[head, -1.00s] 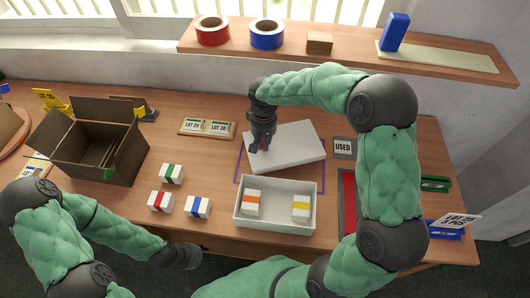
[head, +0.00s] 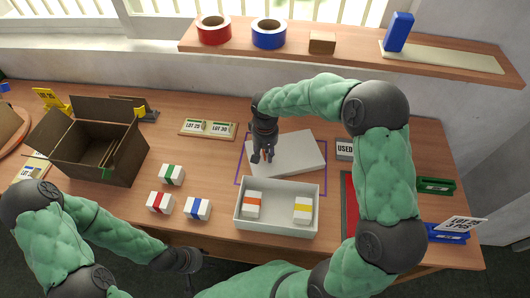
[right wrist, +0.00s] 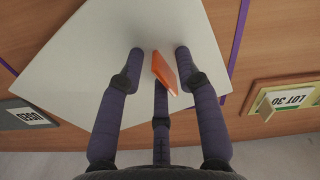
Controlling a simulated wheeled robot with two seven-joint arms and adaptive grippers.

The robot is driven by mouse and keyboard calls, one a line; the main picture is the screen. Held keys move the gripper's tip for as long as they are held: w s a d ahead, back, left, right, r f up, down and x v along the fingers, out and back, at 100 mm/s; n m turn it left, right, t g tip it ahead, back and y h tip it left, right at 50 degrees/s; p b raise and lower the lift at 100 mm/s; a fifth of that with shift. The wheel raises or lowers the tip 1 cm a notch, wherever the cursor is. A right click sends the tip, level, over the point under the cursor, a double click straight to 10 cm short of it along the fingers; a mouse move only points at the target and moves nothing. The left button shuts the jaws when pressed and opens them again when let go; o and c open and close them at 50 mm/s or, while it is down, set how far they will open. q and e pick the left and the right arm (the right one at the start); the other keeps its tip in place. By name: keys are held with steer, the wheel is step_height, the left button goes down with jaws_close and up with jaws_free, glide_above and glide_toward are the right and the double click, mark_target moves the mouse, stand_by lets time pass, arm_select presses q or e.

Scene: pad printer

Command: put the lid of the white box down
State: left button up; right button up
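The white lid (head: 298,153) lies on the table inside a purple outline, just behind the open white box (head: 277,232). It fills much of the right wrist view (right wrist: 75,75), with an orange tab (right wrist: 164,72) standing up from it. My right gripper (head: 263,160) is over the left part of the lid. In the right wrist view its fingers (right wrist: 159,62) are spread around the tab, with gaps beside it. The box holds an orange-striped carton (head: 252,204) and a yellow-striped carton (head: 302,209). My left gripper (head: 188,262) is at the table's front edge; its fingers are unclear.
Green (head: 171,174), red (head: 160,203) and blue (head: 197,208) striped cartons stand left of the box. A brown carton (head: 120,165) is further left. A lot-label tray (head: 207,130) lies behind, and a USED sign (head: 344,149) is right of the lid. A shelf (head: 350,45) overhangs the back.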

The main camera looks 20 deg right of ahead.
step_height(320, 180, up, 12)
steer(key=p, duration=0.3)
steer(key=shift+r+p, duration=0.15)
steer(key=shift+p, duration=0.2)
stand_by(0.3)
